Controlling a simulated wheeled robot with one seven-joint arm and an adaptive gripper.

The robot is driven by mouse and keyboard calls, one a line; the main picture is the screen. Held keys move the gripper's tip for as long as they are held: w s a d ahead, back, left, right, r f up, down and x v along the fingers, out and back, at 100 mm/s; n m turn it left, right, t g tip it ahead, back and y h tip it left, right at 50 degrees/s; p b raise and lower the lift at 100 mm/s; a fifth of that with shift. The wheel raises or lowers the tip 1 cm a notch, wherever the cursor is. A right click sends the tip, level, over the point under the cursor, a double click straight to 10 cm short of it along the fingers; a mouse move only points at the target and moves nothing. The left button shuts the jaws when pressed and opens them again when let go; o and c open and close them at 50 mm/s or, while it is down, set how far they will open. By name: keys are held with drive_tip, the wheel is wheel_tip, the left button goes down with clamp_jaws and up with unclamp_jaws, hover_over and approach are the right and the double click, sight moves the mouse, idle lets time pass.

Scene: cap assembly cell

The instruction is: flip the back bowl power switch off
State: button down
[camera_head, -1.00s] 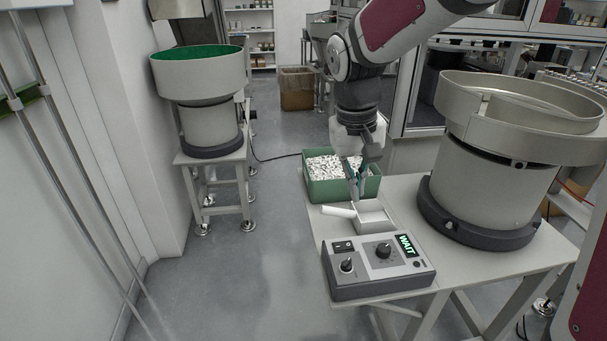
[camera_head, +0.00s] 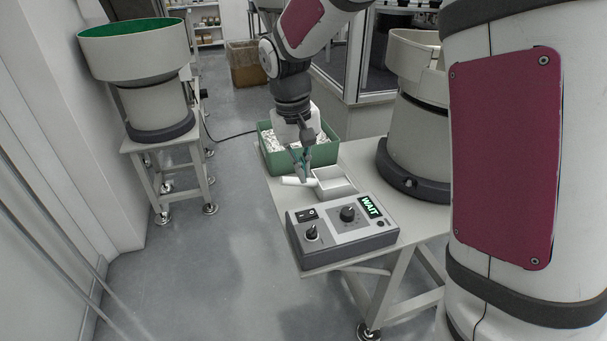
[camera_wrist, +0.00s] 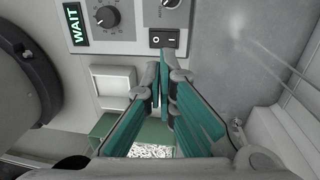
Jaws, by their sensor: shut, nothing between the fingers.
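A grey control box (camera_head: 345,246) stands at the near end of the table. It carries a black rocker switch (camera_head: 307,215) at its upper left, also in the wrist view (camera_wrist: 164,39) with a white mark on each half. I cannot tell which half is pressed. My gripper (camera_head: 304,178) is shut and empty, pointing down above the white scoop's handle, behind the box. In the wrist view its fingertips (camera_wrist: 159,62) are just below the rocker in the picture; contact is not evident. The back bowl (camera_head: 133,45), green inside, stands at the left on its own stand.
Another bowl feeder (camera_head: 415,155) stands at the table's right. A dark cable (camera_head: 232,136) runs from the left stand. Floor left of the table is free.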

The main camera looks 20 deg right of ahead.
sight(304, 217)
drive_tip(key=f, duration=0.4)
drive_tip(key=d+f+b, duration=0.1)
drive_tip(key=f, duration=0.2)
drive_tip(key=f+b, duration=0.1)
drive_tip(key=f, duration=0.3)
drive_tip(key=shift+d+f, duration=0.2)
drive_tip(key=shift+f, duration=0.1)
drive_tip(key=shift+f, duration=0.15)
drive_tip(key=shift+d+f, duration=0.2)
drive_tip(key=shift+f, duration=0.1)
drive_tip(key=shift+s+a, duration=0.1)
drive_tip(key=shift+a, duration=0.8)
drive_tip(key=shift+r, duration=0.1)
